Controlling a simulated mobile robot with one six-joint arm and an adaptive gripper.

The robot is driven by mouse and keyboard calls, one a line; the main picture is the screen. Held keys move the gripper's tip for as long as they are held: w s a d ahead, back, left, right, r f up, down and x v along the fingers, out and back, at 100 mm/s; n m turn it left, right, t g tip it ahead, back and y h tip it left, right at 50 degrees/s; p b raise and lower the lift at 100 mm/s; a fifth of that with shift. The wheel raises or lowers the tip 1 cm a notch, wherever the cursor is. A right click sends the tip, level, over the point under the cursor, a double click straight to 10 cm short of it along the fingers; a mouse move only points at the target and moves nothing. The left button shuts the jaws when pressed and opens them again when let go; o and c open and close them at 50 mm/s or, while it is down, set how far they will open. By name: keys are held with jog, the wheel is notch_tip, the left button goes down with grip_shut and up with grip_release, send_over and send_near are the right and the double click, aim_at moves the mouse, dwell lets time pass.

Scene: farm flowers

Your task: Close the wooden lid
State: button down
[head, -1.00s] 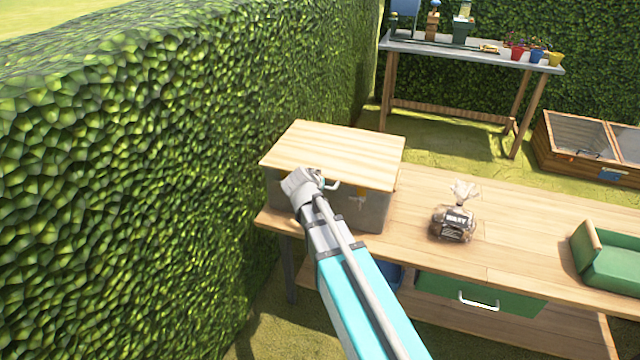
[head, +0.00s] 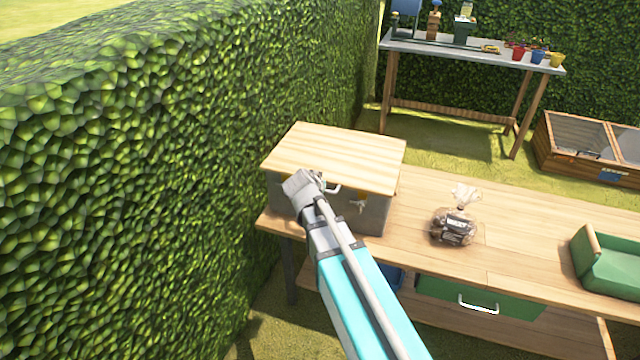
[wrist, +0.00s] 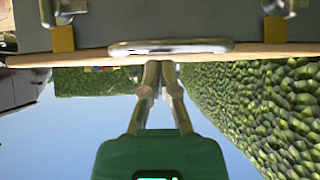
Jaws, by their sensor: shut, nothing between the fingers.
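The wooden lid (head: 335,155) lies flat over the top of a grey box (head: 374,215) on the near workbench. A metal handle (head: 333,188) is on the lid's front edge; it also shows in the wrist view (wrist: 170,47). In the inverted wrist view, my gripper (wrist: 158,72) is shut and empty, its fingertips at the lid's edge beside the handle. I cannot tell whether they touch the lid. In the head view my wrist covers the fingers. Yellow latch parts (wrist: 63,38) show on the box's front.
A bag (head: 455,226) stands on the workbench (head: 520,225), right of the box. A green tray (head: 610,265) is farther right, and a green drawer (head: 520,300) is below. A tall hedge (head: 130,190) closes off the left side. The benchtop between box and bag is clear.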

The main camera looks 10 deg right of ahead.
jog(key=r, duration=0.1)
jog(key=r+p, duration=0.2)
jog(key=shift+w+d+r+t, duration=0.15)
jog(key=shift+w+r+t, duration=0.1)
jog(key=shift+w+t, duration=0.1)
jog(key=s+a+f+b, duration=0.1)
jog(key=s+a, duration=0.4)
jog(key=s, duration=0.3)
jog(key=shift+s+f, duration=0.25)
jog(key=shift+f, duration=0.05)
jog(key=s+d+r+n+g+y+p, duration=0.2)
jog(key=s+d+n+g+p, duration=0.1)
jog(key=s+g+p, duration=0.2)
jog(key=s+d+r+n+g+y+p, duration=0.2)
jog(key=s+d+g+y+p, duration=0.1)
jog(key=s+p, duration=0.3)
jog(key=shift+s+d+n+g, duration=0.4)
jog(key=shift+s+d+g, duration=0.25)
jog(key=shift+s+g, duration=0.25)
